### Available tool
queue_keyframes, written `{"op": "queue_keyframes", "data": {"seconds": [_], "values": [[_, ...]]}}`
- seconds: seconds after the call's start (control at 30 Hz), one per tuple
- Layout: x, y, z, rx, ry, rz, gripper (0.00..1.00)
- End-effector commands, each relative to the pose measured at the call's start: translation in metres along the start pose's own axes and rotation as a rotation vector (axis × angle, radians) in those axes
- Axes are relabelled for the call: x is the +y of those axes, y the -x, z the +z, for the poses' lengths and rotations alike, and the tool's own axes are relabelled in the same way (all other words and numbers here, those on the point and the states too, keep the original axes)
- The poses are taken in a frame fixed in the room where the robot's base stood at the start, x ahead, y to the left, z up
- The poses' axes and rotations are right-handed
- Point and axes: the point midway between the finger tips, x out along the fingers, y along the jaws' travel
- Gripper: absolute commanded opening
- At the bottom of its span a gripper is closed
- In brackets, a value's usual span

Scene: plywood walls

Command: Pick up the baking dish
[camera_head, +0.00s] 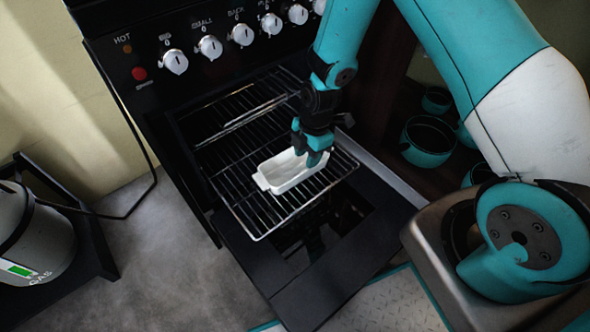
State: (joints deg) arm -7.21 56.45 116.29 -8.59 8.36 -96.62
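The baking dish (287,174) is a small white rectangular dish with a tab handle at its left end. It sits on the wire oven rack (243,210), which is slid partly out of the open oven. My gripper (314,158) points down at the right end of the dish, with its fingertips over or at the dish's rim. The fingers hide that end of the dish. I cannot tell whether they touch or grip it.
The oven door (345,262) is folded down below the rack. The stove's knob panel (222,35) is above. A gas cylinder (35,240) stands at the left. Teal pots (427,143) sit on a shelf at the right. Grey floor (170,260) is clear left of the door.

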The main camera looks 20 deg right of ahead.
Motion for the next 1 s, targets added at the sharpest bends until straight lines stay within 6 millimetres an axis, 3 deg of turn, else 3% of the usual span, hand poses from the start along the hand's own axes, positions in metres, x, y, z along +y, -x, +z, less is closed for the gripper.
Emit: {"op": "queue_keyframes", "data": {"seconds": [0.07, 0.33, 0.6, 0.83, 0.87, 1.0], "values": [[0.000, -0.012, 0.000, 0.000, 0.001, -0.001, 0.38], [0.000, -0.029, 0.001, 0.000, 0.001, 0.000, 0.38], [0.000, -0.068, 0.002, 0.000, 0.001, 0.000, 0.38], [0.001, -0.069, 0.002, 0.000, 0.000, 0.001, 0.38], [0.001, -0.069, 0.002, 0.000, 0.000, 0.001, 0.35], [0.001, -0.069, 0.002, 0.000, 0.000, 0.001, 0.03]]}}
